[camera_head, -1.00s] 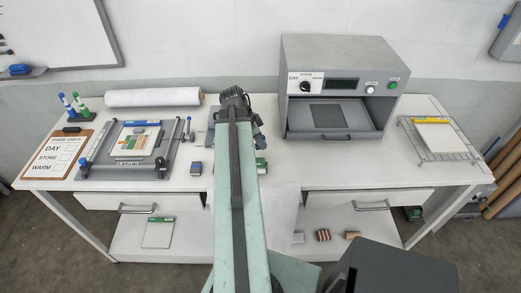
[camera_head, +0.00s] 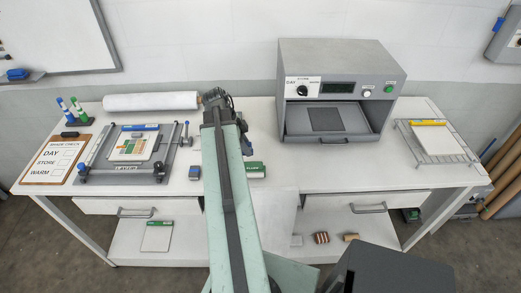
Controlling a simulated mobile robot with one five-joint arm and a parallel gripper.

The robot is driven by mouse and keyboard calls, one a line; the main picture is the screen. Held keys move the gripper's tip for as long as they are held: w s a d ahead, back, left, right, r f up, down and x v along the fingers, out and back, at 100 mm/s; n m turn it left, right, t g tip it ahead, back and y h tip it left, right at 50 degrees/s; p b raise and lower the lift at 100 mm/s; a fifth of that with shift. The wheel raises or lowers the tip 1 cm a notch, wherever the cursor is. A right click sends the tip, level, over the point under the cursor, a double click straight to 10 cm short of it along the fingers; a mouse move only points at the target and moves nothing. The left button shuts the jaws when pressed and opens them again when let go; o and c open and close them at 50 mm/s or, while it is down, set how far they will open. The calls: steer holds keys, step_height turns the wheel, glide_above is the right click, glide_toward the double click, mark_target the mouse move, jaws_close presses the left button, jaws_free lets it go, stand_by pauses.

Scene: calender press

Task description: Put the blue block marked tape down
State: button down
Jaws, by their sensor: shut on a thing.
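My arm reaches over the bench, and my gripper (camera_head: 244,138) shows only in part as dark blue-grey pieces at the right side of the arm's far end. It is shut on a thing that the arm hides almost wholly. I take this to be the blue block marked tape, but no label on it can be read. I cannot tell whether it touches the bench top (camera_head: 270,185).
A small grey-and-blue block (camera_head: 195,172) lies left of my arm, a green-and-white block (camera_head: 255,169) right of it. The press frame (camera_head: 118,178), white roll (camera_head: 150,101) and clipboard (camera_head: 45,182) are left. The grey oven (camera_head: 338,62) and wire rack (camera_head: 440,158) are right.

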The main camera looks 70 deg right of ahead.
glide_above(263, 154)
steer(key=w+a, duration=0.2)
steer(key=shift+s+d+f, duration=0.1)
steer(key=shift+d+f, duration=0.1)
steer(key=shift+s+d+f, duration=0.1)
steer(key=shift+s+d, duration=0.2)
steer(key=shift+d, duration=0.2)
step_height(263, 154, down, 4)
steer(key=b, duration=0.4)
steer(key=c, duration=1.3)
jaws_free()
steer(key=shift+a+r+p, duration=0.1)
steer(key=shift+r+p, duration=0.35)
steer(key=shift+r, duration=0.25)
steer(key=p+v, duration=1)
steer(key=v, duration=0.1)
